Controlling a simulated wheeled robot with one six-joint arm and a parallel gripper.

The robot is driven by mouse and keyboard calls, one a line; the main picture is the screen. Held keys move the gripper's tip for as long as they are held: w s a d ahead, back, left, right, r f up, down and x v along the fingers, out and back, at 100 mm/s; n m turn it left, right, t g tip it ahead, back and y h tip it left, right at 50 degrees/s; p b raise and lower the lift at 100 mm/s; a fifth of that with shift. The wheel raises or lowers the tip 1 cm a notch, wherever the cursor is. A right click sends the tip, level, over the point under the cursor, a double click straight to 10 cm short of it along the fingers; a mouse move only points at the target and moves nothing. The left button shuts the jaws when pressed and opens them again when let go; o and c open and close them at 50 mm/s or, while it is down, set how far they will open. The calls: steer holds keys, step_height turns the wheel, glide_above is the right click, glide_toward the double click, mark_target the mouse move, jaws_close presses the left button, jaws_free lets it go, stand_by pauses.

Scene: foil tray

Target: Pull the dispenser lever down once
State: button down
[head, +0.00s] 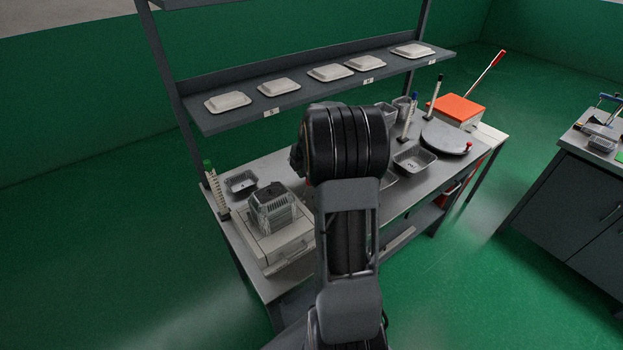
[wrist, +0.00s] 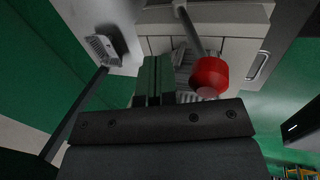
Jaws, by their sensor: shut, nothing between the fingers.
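In the wrist view a lever with a red knob (wrist: 209,76) on a grey rod (wrist: 189,30) stands just right of my gripper's fingers. My gripper (wrist: 154,62) is shut and empty, its fingers beside the knob. I cannot tell whether they touch. Behind them is a pale machine body (wrist: 225,16) with a ribbed grey part, partly hidden by the fingers and knob. In the head view my arm covers the gripper and the red knob. A pale machine (head: 272,245) holding a clear stack of trays (head: 272,207) stands at the bench's left end.
A dark tray (head: 241,182) and a tall green-topped stick (head: 215,190) stand near the machine. A round grey plate (head: 446,137) and an orange-topped box (head: 458,108) with a long red-tipped handle are at the right. A shelf (head: 330,86) with several white lidded trays hangs above.

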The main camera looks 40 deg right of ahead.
steer(key=shift+s+a+b, duration=0.1)
steer(key=shift+s+b, duration=0.4)
steer(key=shift+s, duration=0.5)
steer(key=shift+s+f+b, duration=0.65)
steer(key=shift+s+b, duration=0.25)
steer(key=shift+b, duration=0.25)
steer(key=shift+s+a+f+b, duration=0.1)
steer(key=shift+s+f+b, duration=0.1)
steer(key=shift+s+b, duration=0.45)
steer(key=shift+s+f, duration=0.1)
steer(key=shift+s, duration=0.05)
steer(key=shift+s+f+b, duration=1.05)
steer(key=shift+s+b, duration=0.25)
steer(key=shift+b, duration=0.45)
steer(key=shift+f, duration=0.1)
